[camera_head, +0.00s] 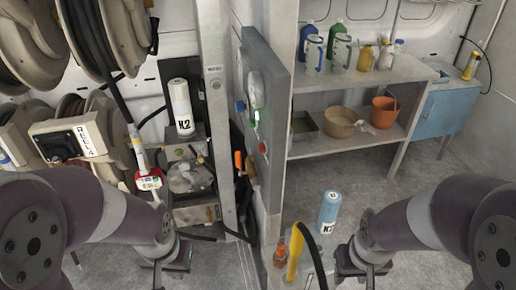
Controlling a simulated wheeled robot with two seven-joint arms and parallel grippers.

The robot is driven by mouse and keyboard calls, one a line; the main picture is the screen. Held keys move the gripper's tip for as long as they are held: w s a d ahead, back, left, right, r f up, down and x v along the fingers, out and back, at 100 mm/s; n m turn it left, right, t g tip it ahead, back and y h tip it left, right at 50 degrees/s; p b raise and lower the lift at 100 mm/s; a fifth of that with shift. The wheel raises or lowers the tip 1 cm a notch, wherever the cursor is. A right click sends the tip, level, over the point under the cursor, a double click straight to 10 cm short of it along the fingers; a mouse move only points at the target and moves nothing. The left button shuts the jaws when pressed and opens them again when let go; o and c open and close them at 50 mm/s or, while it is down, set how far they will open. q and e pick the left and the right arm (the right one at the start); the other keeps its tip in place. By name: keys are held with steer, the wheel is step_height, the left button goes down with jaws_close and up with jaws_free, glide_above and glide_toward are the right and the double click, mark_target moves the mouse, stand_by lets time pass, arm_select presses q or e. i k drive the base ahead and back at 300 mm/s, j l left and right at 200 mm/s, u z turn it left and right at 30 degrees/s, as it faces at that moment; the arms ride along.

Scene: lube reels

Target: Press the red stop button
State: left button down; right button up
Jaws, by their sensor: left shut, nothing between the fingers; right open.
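A grey upright panel (268,55) stands in the middle and is seen at a steep angle. A small red part (262,147), which looks like the red stop button, is low on its left face. A green part (240,106) and a round dial (256,90) sit above it. My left gripper (168,266) is low, left of the panel and apart from it; it is shut and empty. My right gripper (362,270) is open and empty, low on the right side of the panel. Neither gripper touches the button.
Hose reels (115,35) and a cluttered shelf (190,215) are at left. A blue-white bottle (328,212) and a yellow-handled tool (295,250) stand near my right gripper. A rack (340,80) with jugs and bowls is behind. The floor at right is clear.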

mark_target(261, 146)
steer(key=j+z, duration=0.2)
steer(key=z, duration=0.2)
steer(key=j+z, duration=0.2)
steer(key=z, duration=0.15)
steer(key=j+z, duration=0.2)
steer(key=z, duration=0.2)
